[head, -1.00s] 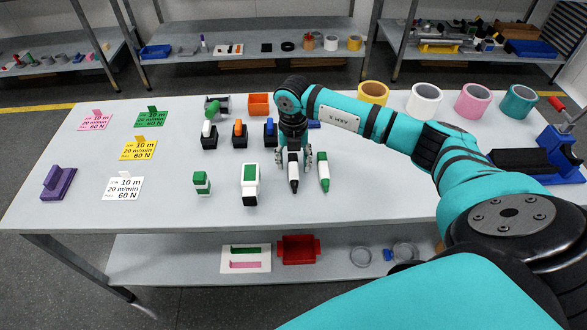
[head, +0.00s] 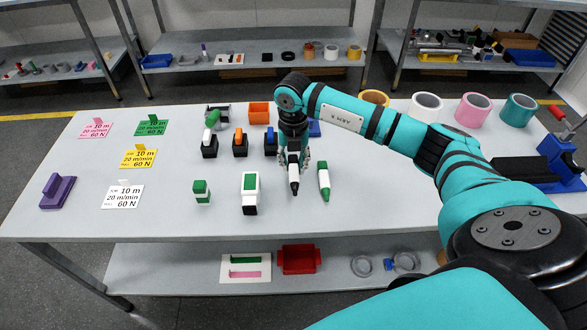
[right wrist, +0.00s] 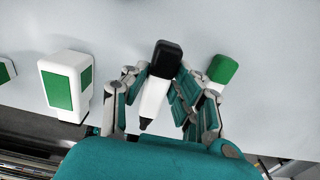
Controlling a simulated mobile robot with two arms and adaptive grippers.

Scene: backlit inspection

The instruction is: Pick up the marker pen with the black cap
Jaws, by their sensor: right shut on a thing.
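The white marker pen with the black cap (head: 294,187) is between the fingers of my right gripper (head: 293,165), near the front of the table. In the right wrist view the pen's black cap (right wrist: 168,57) and white body show between the two teal-and-grey fingers (right wrist: 160,95), which are shut on it. I cannot tell whether the pen touches the table. A white and green marker pen (head: 324,182) lies just right of it; its green end (right wrist: 222,69) shows beside the right finger. My left gripper is not in view.
A white block with a green face (head: 250,190) and a small green-and-white block (head: 201,192) stand to the left. Several dark-based items stand behind them. Tape rolls (head: 425,107) line the back right. The front left of the tabletop (head: 150,222) is clear.

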